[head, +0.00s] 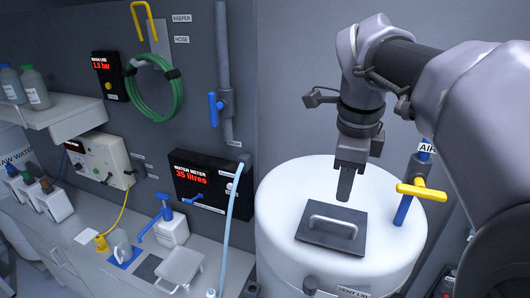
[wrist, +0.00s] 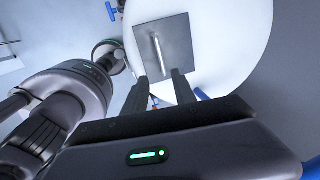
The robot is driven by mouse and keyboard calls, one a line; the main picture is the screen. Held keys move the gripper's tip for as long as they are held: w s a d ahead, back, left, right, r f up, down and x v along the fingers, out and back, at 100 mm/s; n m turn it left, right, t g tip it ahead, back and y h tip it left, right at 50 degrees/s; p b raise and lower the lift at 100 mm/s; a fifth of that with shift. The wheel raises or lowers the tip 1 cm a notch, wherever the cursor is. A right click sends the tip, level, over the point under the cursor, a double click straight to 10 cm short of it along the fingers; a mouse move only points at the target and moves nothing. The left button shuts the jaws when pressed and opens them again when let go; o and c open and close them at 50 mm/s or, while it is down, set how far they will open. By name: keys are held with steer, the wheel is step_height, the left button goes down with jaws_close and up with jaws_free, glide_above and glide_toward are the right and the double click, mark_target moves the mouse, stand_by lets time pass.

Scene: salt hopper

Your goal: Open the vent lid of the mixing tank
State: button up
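The mixing tank (head: 275,215) is a white round drum with a flat top. Its vent lid (head: 316,237) is a dark square plate lying flat on the top, with a pale bar handle (head: 333,222) across it. The wrist view shows the lid (wrist: 180,40) and handle (wrist: 158,48) just beyond my fingertips. My gripper (head: 344,196) points down above the lid's back edge, apart from the handle. In the wrist view my gripper (wrist: 162,76) has its two fingers apart with nothing between them. A "VENT LID" label (head: 352,291) is on the tank's front.
A blue air pipe with a yellow valve handle (head: 421,191) stands close to the tank's right side. A pale hose (head: 232,215) hangs at its left. A water meter (head: 205,182) and a green hose (head: 157,90) are on the wall. A bench with bottles is at left.

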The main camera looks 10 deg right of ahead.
mark_target(337, 221)
steer(key=f, duration=0.3)
steer(key=w+d+f, duration=0.1)
steer(key=f, duration=0.3)
steer(key=w+f+b, duration=0.1)
steer(key=f, duration=0.3)
steer(key=shift+d+f, duration=0.25)
steer(key=shift+d, duration=0.05)
steer(key=shift+c, duration=0.4)
jaws_close()
stand_by(0.3)
